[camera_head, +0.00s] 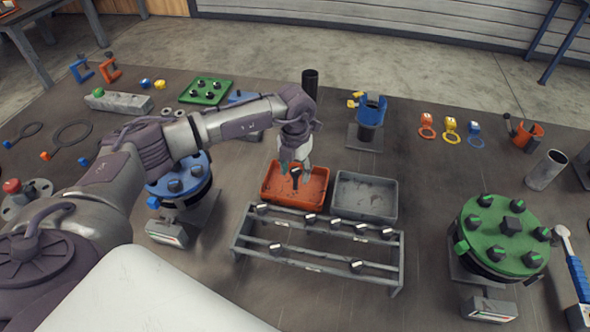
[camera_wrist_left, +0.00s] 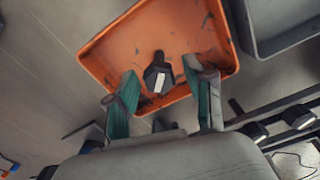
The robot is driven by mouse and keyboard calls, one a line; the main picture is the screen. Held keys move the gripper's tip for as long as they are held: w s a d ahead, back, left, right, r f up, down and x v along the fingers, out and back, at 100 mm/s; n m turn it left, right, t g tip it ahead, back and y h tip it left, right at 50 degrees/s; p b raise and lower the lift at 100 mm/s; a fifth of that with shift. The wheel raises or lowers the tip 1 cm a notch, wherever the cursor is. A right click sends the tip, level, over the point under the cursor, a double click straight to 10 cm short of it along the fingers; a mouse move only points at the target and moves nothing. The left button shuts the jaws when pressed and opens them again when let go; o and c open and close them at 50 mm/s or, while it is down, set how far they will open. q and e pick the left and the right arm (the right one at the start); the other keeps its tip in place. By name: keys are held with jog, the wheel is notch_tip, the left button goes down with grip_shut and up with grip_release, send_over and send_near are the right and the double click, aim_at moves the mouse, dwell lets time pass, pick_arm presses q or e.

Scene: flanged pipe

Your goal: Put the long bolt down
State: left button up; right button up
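The long bolt (camera_head: 296,174) is dark, with a pale mark on its head. It is over or in the orange tray (camera_head: 267,191); I cannot tell whether it touches the tray floor. In the left wrist view the bolt (camera_wrist_left: 158,75) shows head toward me, with clear gaps to both fingers, inside the outline of the orange tray (camera_wrist_left: 112,45). My left gripper (camera_head: 295,163) is above the tray, its green-padded fingers spread on either side of the bolt. It also shows in the left wrist view (camera_wrist_left: 163,98), open. My right gripper is in neither view.
A grey tray (camera_head: 366,196) stands just right of the orange one. A grey rack (camera_head: 320,246) with several bolts stands in front of both. A green flange (camera_head: 503,238) is at right, a blue flange (camera_head: 180,180) at left. A dark upright cylinder (camera_head: 310,84) stands behind.

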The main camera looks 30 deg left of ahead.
pick_arm(q)
jog(key=shift+r, duration=0.5)
notch_tip(320, 180, up, 11)
jog(key=b, duration=0.2)
jog(key=shift+r, duration=0.2)
jog(key=shift+s+f, duration=0.1)
